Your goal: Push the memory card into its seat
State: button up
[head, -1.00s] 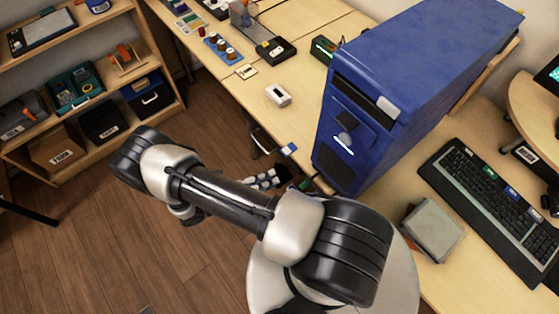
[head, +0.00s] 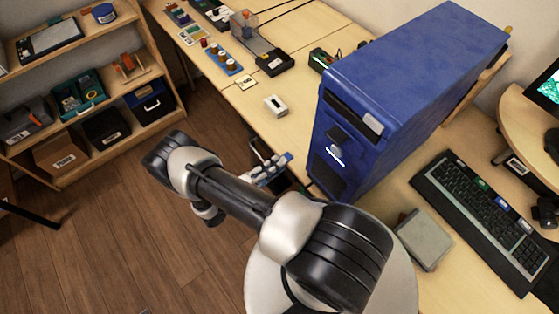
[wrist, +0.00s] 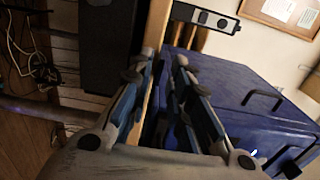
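I cannot pick out the memory card or its seat for certain in either view. A small white block with a dark slot (head: 276,105) lies on the desk left of the blue computer tower (head: 400,95); it may be a card holder, but it is too small to tell. My gripper (head: 280,163) is by the desk's front edge, left of the tower's lower front and apart from the white block. In the wrist view, my gripper's two fingers (wrist: 166,60) stand partly apart with a narrow gap. I see nothing held between them.
A keyboard (head: 490,215) and a grey box (head: 423,240) lie right of my arm. A blue rack with knobs (head: 222,56) and a black-based device (head: 262,55) stand farther back. A shelf (head: 90,85) stands left. The wrist view shows a power strip (wrist: 205,18).

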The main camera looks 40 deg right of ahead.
jog(key=shift+d, duration=0.6)
grip_shut()
dwell(0.4)
jog(key=shift+r, duration=0.1)
notch_tip(320, 180, up, 2)
jog(key=shift+r+p, duration=0.15)
jog(key=shift+p, duration=0.65)
jog(key=shift+a, duration=0.1)
jog(key=a+r+b, duration=0.1)
jog(key=a+r, duration=0.4)
jog(key=a, duration=0.8)
jog(key=shift+s+a, duration=0.4)
